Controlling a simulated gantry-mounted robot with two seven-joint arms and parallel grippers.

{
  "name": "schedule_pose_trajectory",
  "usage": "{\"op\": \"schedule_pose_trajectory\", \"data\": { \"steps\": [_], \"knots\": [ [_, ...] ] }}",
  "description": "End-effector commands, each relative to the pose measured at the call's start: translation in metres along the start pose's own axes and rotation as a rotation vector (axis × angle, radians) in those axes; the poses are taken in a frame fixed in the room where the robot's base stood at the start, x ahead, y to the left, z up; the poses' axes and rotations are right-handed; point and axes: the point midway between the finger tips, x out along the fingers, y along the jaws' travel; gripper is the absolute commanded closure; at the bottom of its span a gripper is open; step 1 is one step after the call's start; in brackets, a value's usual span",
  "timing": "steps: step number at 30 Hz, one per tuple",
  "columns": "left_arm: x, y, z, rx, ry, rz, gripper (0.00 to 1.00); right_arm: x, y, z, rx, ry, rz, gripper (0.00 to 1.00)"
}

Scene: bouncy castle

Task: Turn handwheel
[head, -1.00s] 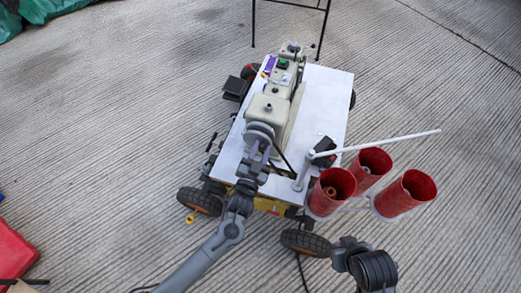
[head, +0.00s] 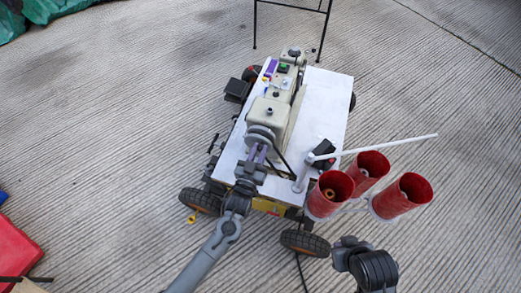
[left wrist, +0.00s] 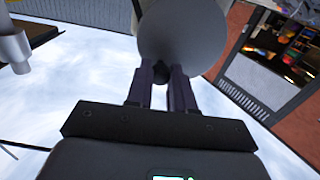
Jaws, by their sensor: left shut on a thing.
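The handwheel (head: 261,135) is a grey disc on the near end of a beige machine (head: 268,110). The machine stands on a white-topped wheeled cart. My left gripper (head: 260,152) is at the handwheel's near side, its purple fingers shut on a part of it. In the left wrist view the round grey handwheel (left wrist: 183,30) fills the top middle, with the fingers (left wrist: 161,80) pointing at it and a small dark piece between them. The fingers hide the exact grip. My right arm shows at the bottom right of the head view, but its fingertips are not visible.
The white cart top (head: 325,95) is bare on the right. Red cylinders (head: 405,196) and a white rod (head: 385,147) stand at the cart's near right corner, close to my right arm. A black metal frame (head: 322,30) stands behind. A red box (head: 15,250) lies at far left.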

Motion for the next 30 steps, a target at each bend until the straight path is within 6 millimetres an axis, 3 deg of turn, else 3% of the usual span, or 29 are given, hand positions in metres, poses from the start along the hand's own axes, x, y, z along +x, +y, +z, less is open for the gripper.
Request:
{"op": "schedule_pose_trajectory", "data": {
  "steps": [15, 30],
  "knots": [
    [0.0, -0.013, -0.007, -0.42, -0.002, -0.002, 1.0, -0.028, 0.0, -0.009, 0.004, 0.001, -0.003, 1.0],
    [0.0, -0.018, -0.006, -0.558, -0.001, -0.001, 1.0, -0.034, -0.001, -0.011, 0.009, 0.002, -0.007, 1.0]
  ]
}}
